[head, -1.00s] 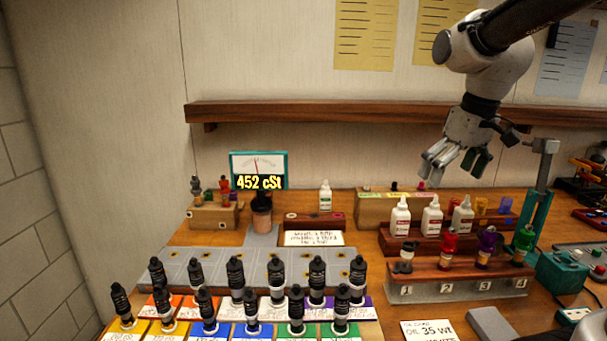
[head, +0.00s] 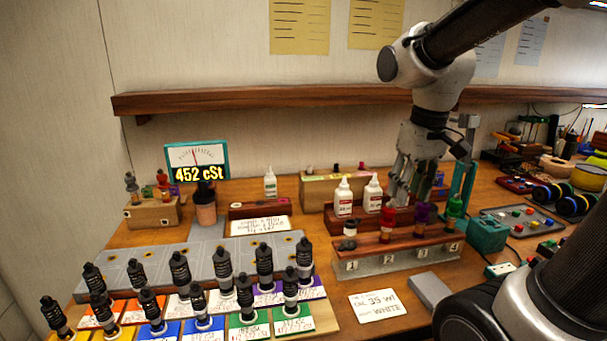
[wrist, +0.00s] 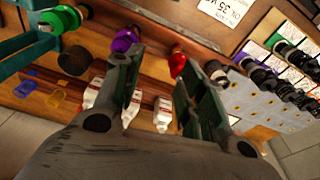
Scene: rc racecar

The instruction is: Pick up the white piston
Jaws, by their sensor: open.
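My gripper (head: 406,190) is open and empty, fingers down, among the bottles behind the numbered rack (head: 400,262). In the wrist view, the gripper (wrist: 155,72) has its fingers apart, with the purple piston (wrist: 125,40) and red piston (wrist: 177,63) near the tips. The rack holds a dark grey-and-pale piston (head: 348,238) at 1, a red one (head: 387,224) at 2, a purple one (head: 421,216) at 3 and a green one (head: 454,207) at 4. I cannot single out a clearly white piston. A card (head: 378,305) in front reads "OIL 35 WT" and "WHITE".
White bottles (head: 343,197) stand behind the rack, close to the fingers. Several black shocks (head: 222,262) stand on coloured cards at the left. A teal stand (head: 466,170) and box (head: 487,233) are at the right. A shelf (head: 260,99) runs along the wall.

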